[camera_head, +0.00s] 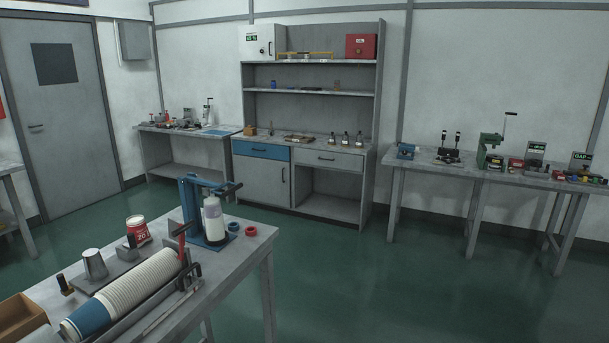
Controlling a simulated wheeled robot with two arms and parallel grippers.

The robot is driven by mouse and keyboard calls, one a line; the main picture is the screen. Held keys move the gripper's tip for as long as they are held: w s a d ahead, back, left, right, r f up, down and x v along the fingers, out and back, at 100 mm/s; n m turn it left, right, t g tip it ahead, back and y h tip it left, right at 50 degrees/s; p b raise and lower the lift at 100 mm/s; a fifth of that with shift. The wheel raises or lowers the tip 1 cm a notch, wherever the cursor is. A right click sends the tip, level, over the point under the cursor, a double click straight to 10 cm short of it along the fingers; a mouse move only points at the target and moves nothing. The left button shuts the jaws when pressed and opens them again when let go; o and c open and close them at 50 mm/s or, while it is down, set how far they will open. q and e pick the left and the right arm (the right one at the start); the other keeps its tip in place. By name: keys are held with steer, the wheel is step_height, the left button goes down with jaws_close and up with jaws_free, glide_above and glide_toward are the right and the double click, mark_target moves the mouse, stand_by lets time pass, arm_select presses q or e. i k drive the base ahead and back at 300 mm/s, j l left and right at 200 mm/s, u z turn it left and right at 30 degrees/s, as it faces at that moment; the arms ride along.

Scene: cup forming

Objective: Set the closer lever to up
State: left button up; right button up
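No lever carries a readable label, so I cannot tell which one is the closer lever. On the near table, a blue bench press (188,205) holds a white bottle (212,220) under its head. A dark lever (226,189) sticks out to the right from the press head, about level. A red lever (183,234) stands upright at the far end of a long stack of white cups (140,283). On the right back table, a green device (490,144) has a thin upright handle (508,124) with a black top. Neither of my grippers is in view.
The near table (240,248) also holds a metal cup (94,264), a red-and-white can (137,230), red and blue rings and a wooden box (20,318). A cabinet with shelves (310,120) stands at the back wall. The green floor (400,280) is clear to the right.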

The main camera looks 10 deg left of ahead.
mark_target(216, 185)
steer(key=i+l+z, duration=0.3)
steer(key=i, duration=0.6)
steer(key=i+z, duration=0.3)
steer(key=i, duration=0.6)
steer(key=i+u, duration=0.35)
steer(key=i+l+u, duration=0.2)
steer(key=i+u, duration=0.15)
steer(key=i+l+u, duration=0.35)
steer(key=i+j, duration=0.05)
steer(key=i, duration=0.05)
